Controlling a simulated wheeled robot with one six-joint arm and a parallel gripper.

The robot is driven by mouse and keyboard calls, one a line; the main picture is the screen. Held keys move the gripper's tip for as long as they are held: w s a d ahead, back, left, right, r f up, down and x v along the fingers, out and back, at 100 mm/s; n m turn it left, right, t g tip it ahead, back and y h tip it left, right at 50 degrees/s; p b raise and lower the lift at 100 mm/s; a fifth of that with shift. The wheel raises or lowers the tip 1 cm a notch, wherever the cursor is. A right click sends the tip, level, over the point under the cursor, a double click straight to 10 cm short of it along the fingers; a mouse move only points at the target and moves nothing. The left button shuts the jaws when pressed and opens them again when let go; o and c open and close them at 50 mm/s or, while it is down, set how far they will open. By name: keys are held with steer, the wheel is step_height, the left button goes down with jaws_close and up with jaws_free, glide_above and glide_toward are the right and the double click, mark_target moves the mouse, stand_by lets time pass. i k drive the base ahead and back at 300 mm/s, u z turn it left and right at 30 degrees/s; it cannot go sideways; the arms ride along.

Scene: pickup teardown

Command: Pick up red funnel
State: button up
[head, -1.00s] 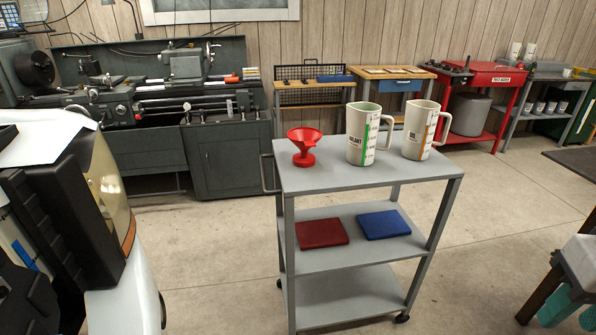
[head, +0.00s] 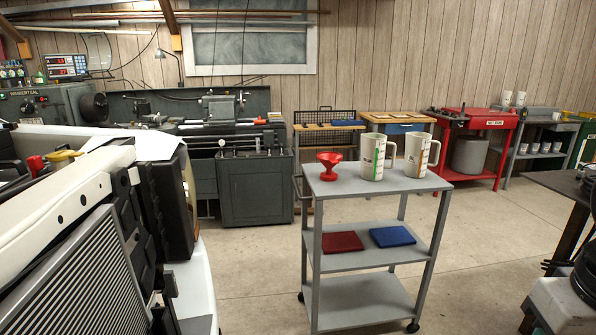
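The red funnel (head: 329,168) stands on the left part of the grey cart's top shelf (head: 350,190) in the head view. Its wide cone is at the top, above a narrow neck and a wider red base. Nothing touches it. Two white jugs stand to its right: one with a green stripe (head: 372,157) and one with an orange stripe (head: 421,155). My gripper is not seen in the head view.
A red cloth (head: 342,242) and a blue cloth (head: 392,237) lie on the cart's middle shelf. A vehicle front with a grille (head: 75,285) fills the left foreground. A dark table (head: 565,185) stands at the right. Open concrete floor (head: 480,240) surrounds the cart.

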mark_target(330, 168)
steer(key=u, duration=0.3)
steer(key=i, duration=1.7)
steer(key=u, duration=0.1)
steer(key=k, duration=0.45)
steer(key=z, duration=0.5)
steer(key=i, duration=0.85)
steer(key=u, duration=0.55)
